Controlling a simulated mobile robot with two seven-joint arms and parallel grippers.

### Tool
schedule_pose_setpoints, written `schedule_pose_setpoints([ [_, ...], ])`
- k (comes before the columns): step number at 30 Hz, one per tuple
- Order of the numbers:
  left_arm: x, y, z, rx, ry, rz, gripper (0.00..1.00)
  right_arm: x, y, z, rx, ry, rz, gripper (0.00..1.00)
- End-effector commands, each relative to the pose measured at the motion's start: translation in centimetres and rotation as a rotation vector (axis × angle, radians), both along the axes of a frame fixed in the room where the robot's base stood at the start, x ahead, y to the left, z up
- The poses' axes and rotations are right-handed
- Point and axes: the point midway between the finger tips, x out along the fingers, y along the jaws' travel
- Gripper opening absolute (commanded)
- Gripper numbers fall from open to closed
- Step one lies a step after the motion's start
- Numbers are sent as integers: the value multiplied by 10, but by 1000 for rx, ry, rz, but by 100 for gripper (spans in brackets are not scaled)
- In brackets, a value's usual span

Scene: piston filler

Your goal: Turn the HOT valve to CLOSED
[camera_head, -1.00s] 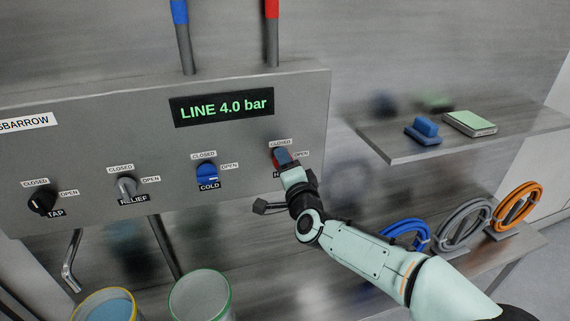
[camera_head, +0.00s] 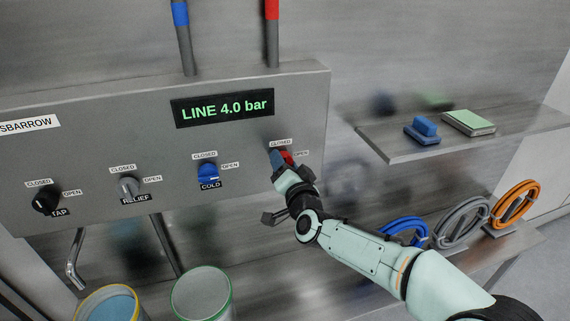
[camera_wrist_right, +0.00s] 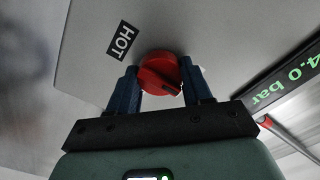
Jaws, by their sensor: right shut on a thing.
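The red HOT valve knob (camera_head: 289,157) is on the right part of the grey panel and is mostly hidden by my right gripper (camera_head: 280,161) in the head view. Its CLOSED label (camera_head: 280,142) is above it and its OPEN label (camera_head: 301,153) to its right. In the right wrist view, the red knob (camera_wrist_right: 160,70) sits between the two blue fingers of my right gripper (camera_wrist_right: 160,76), which is shut on it. A dark line runs slantwise across the knob's grip. The HOT label (camera_wrist_right: 122,41) is beside it. My left gripper is not in view.
The blue COLD knob (camera_head: 208,173), grey RELIEF knob (camera_head: 129,186) and black TAP knob (camera_head: 45,201) are to the left. The display (camera_head: 223,107) reads LINE 4.0 bar. A shelf (camera_head: 395,157) and coiled hoses (camera_head: 461,222) are to the right.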

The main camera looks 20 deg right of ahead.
Motion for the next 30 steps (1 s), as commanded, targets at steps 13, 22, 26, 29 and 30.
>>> schedule_pose_setpoints([
  [13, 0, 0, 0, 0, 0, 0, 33, 0, 0, -1, -7, 0, 1, 75],
  [22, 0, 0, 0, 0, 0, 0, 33, -1, 0, 0, -5, 0, 0, 75],
  [26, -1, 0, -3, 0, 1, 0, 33, -12, -1, 0, -3, -2, 0, 75],
  [29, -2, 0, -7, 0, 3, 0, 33, -29, -1, -1, -3, -2, 1, 75],
  [30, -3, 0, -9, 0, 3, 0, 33, -38, -2, -1, -3, -1, 1, 75],
])
